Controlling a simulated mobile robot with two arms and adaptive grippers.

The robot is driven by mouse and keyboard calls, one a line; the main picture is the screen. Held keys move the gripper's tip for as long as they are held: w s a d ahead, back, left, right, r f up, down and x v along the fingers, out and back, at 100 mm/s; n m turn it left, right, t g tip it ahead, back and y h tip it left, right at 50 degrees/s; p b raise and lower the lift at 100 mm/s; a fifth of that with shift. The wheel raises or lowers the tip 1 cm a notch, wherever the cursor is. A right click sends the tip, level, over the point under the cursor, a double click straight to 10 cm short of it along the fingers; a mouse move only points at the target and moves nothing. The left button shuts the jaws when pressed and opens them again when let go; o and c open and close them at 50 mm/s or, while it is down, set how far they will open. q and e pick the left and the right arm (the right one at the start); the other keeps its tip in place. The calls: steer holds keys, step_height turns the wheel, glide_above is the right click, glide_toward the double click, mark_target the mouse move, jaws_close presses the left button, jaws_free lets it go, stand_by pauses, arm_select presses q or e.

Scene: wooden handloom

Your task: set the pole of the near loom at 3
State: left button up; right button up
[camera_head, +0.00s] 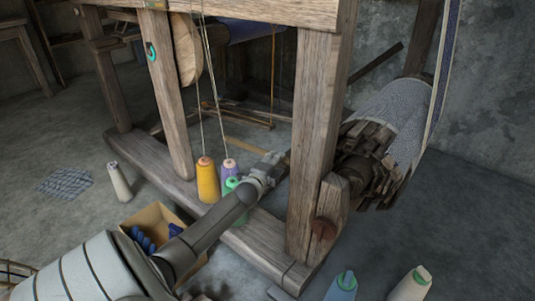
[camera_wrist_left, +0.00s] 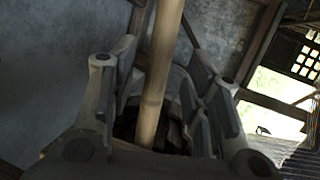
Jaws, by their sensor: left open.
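The near loom (camera_head: 319,120) is a heavy wooden frame filling the middle of the head view. My left arm reaches over its low side beam, with the left gripper (camera_head: 271,166) inside the frame beside the right post. In the left wrist view the left gripper (camera_wrist_left: 158,75) is open, its fingers on either side of a pale round wooden pole (camera_wrist_left: 160,65). The pole runs lengthwise between the fingers; I cannot tell whether they touch it. In the head view the pole is hard to make out. No number marks are readable. My right gripper is not in view.
Yellow (camera_head: 207,181), purple and green thread cones stand close beside my left arm. A cardboard box (camera_head: 152,215) with blue spools is at the beam's near side. A white cone (camera_head: 119,182) stands left; a blue cone (camera_head: 342,287) and a white one (camera_head: 410,286) stand front right.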

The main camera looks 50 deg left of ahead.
arm_select(q)
steer(key=v, duration=0.7)
stand_by(0.5)
steer(key=shift+s, duration=0.1)
